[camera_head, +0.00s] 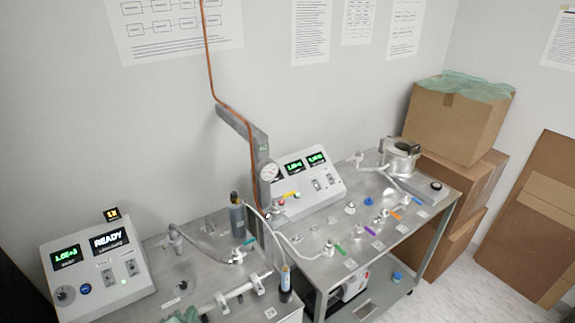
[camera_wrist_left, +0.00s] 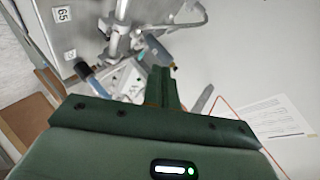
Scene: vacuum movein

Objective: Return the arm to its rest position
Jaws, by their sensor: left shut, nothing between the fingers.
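My left gripper (camera_wrist_left: 161,80) shows in the wrist view as a dark green body with its narrow fingers shut together and empty. Beyond its fingertips are metal tubes and fittings, blurred and tilted in this view. In the head view I cannot make out the left gripper clearly. A pale green crumpled shape (camera_head: 181,315) shows at the bottom edge there, and I cannot tell what it is. My right gripper is in neither view.
A steel bench carries a control box (camera_head: 97,262) reading READY, hoses and a silver pipe (camera_head: 226,298). A metal cart (camera_head: 345,240) holds a second display box (camera_head: 307,183) and a round chamber (camera_head: 400,153). A grey post with an orange cable rises between them. Cardboard boxes (camera_head: 455,120) stand at right.

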